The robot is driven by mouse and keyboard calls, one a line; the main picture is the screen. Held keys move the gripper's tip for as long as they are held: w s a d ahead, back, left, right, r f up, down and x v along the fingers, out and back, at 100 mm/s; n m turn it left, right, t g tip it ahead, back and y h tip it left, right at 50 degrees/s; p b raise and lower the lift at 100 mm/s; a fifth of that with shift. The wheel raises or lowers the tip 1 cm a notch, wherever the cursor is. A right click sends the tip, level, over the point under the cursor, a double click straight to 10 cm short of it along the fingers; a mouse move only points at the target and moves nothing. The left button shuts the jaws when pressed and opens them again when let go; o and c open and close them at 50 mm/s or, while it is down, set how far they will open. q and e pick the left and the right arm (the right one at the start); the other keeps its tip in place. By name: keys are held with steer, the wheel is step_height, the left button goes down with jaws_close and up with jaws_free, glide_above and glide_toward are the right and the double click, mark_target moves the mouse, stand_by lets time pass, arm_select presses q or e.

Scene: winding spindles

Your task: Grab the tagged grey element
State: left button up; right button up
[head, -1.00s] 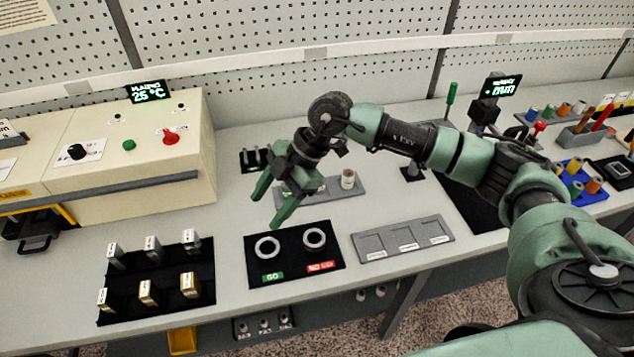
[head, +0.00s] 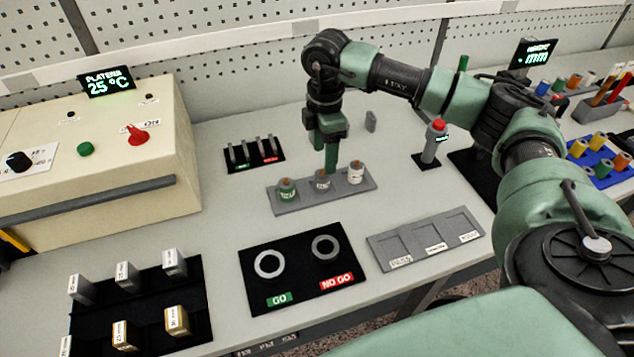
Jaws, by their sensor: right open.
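A grey tray (head: 345,192) holds three short cylinders in a row. The middle one is a grey element (head: 322,184) with a pale tag, flanked by a green-bodied tagged one (head: 287,190) on the left and a white one (head: 356,173) on the right. My right gripper (head: 322,160) points down over the tray, open and empty, with its green fingers close above and behind the grey element. One finger overlaps the other in the picture, so the exact gap to the element is hard to judge. My left gripper is not in view.
A black mat (head: 305,286) with two rings, marked GO and NO GO, lies in front. A grey three-slot tray (head: 425,240) is to its right. Tagged blocks stand on a black rack (head: 145,290) at left, below a cream heater box (head: 90,160). A red-topped device (head: 434,142) stands right.

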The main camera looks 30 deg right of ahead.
mark_target(322, 175)
steer(key=f, duration=0.1)
steer(key=w+f, duration=0.1)
steer(key=f, duration=0.1)
steer(key=shift+w, duration=0.1)
steer(key=shift+s+f+p, duration=0.3)
steer(key=shift+f+p, duration=0.4)
steer(key=shift+p, duration=0.1)
step_height(322, 175, down, 4)
steer(key=shift+r+p, duration=0.15)
steer(key=shift+p, duration=0.5)
steer(key=shift+w+f, duration=0.15)
steer(key=shift+f, duration=0.2)
jaws_close()
